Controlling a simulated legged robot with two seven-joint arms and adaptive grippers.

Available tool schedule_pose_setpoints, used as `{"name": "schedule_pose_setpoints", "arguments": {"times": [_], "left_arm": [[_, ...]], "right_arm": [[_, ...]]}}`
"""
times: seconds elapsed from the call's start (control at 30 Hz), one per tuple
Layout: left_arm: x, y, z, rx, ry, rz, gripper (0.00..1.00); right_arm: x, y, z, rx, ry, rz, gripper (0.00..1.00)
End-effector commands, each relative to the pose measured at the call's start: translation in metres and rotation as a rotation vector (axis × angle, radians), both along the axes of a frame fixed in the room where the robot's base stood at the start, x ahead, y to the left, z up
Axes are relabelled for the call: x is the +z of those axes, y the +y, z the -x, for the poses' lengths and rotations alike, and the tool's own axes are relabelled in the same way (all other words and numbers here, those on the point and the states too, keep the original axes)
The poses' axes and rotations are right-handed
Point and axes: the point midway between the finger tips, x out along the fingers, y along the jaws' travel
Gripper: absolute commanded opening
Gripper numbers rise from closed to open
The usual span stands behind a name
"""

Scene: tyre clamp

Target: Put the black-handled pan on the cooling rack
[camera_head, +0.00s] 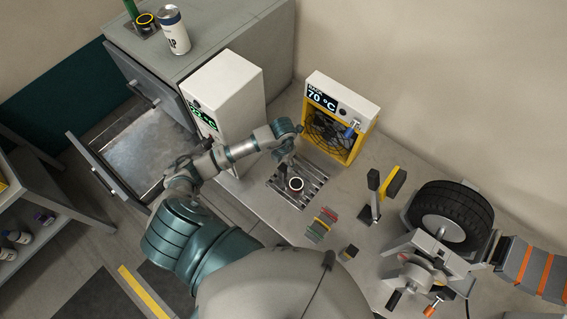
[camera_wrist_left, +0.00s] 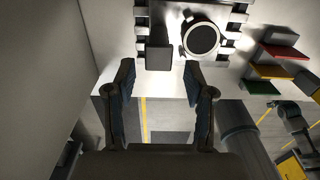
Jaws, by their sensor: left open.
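The pan (camera_head: 296,184), a small round vessel with a pale rim and dark inside, appears to rest on the slotted metal cooling rack (camera_head: 313,181) in the head view. The wrist view shows the pan (camera_wrist_left: 201,38) from above, over the rack (camera_wrist_left: 236,20). A dark handle-like block (camera_wrist_left: 158,58) is left of the pan, just beyond the fingertips. My left gripper (camera_head: 286,158) is above the rack's far side. In the wrist view the left gripper (camera_wrist_left: 159,80) has its fingers apart with nothing between them. My right gripper is not seen.
A yellow-framed fan unit (camera_head: 334,138) reading 70 °C stands behind the rack. A white box (camera_head: 232,92) with a green display is to the left. Coloured blocks (camera_head: 321,224), a black-and-yellow stand (camera_head: 377,192) and a tyre (camera_head: 450,212) in a clamp are to the right.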

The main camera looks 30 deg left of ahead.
Motion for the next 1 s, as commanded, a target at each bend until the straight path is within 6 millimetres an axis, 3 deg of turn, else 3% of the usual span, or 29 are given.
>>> {"name": "schedule_pose_setpoints", "arguments": {"times": [0.03, 0.13, 0.3, 1.0], "left_arm": [[0.017, 0.000, 0.000, -0.001, -0.002, -0.001, 0.54], [0.032, 0.000, -0.001, -0.001, -0.002, -0.002, 0.54], [0.044, -0.001, 0.000, -0.002, -0.001, -0.001, 0.54], [0.047, 0.000, 0.000, -0.001, 0.001, 0.000, 0.54]], "right_arm": [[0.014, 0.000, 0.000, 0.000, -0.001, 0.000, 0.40], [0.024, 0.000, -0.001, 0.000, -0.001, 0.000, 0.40], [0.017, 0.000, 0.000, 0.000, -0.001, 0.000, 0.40], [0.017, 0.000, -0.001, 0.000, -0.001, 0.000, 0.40]]}}
